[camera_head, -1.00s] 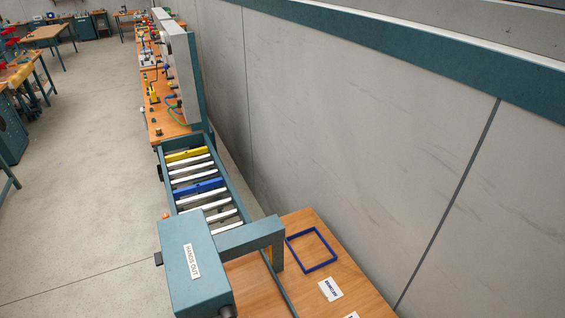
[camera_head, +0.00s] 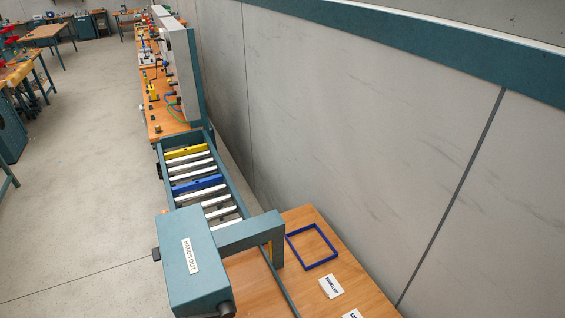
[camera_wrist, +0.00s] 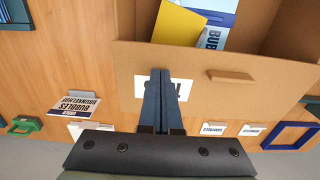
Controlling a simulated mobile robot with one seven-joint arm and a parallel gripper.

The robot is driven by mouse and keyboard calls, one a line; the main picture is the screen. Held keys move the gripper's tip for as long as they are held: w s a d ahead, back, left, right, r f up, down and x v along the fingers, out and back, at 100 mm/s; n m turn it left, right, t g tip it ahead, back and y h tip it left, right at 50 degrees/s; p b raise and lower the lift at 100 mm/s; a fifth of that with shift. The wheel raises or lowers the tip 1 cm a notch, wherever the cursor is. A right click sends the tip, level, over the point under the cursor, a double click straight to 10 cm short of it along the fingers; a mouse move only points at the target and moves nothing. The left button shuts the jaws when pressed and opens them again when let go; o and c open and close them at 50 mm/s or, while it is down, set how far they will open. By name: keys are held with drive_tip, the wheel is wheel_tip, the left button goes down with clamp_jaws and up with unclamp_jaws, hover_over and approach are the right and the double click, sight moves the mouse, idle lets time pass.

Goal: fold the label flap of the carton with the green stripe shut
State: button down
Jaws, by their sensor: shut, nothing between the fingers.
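An open brown cardboard carton (camera_wrist: 240,100) fills the upper right of the wrist view. A yellow item (camera_wrist: 178,22) and blue-and-white printed items (camera_wrist: 215,35) lie inside it. Its near panel bears a white label (camera_wrist: 128,93), partly hidden behind my fingers, and a small raised cardboard tab (camera_wrist: 231,76). I cannot tell whether this panel is the label flap or a wall, and no green stripe shows. My gripper (camera_wrist: 161,72) is shut and empty, with its fingers in front of the label; contact is unclear. The head view shows neither carton nor gripper.
In the wrist view, a printed card (camera_wrist: 78,104), a green bracket (camera_wrist: 24,125) and a blue frame (camera_wrist: 291,136) lie on the wooden table. The head view shows a roller conveyor (camera_head: 197,183), a grey-teal box on an arm (camera_head: 195,260) and the wall close by at right.

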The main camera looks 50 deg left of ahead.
drive_tip(key=shift+f, duration=0.35)
wheel_tip(320, 180, up, 6)
drive_tip(key=p, duration=0.5)
drive_tip(key=shift+f, duration=0.25)
wheel_tip(320, 180, up, 4)
drive_tip(key=shift+r+b, duration=0.25)
drive_tip(key=shift+b, duration=0.05)
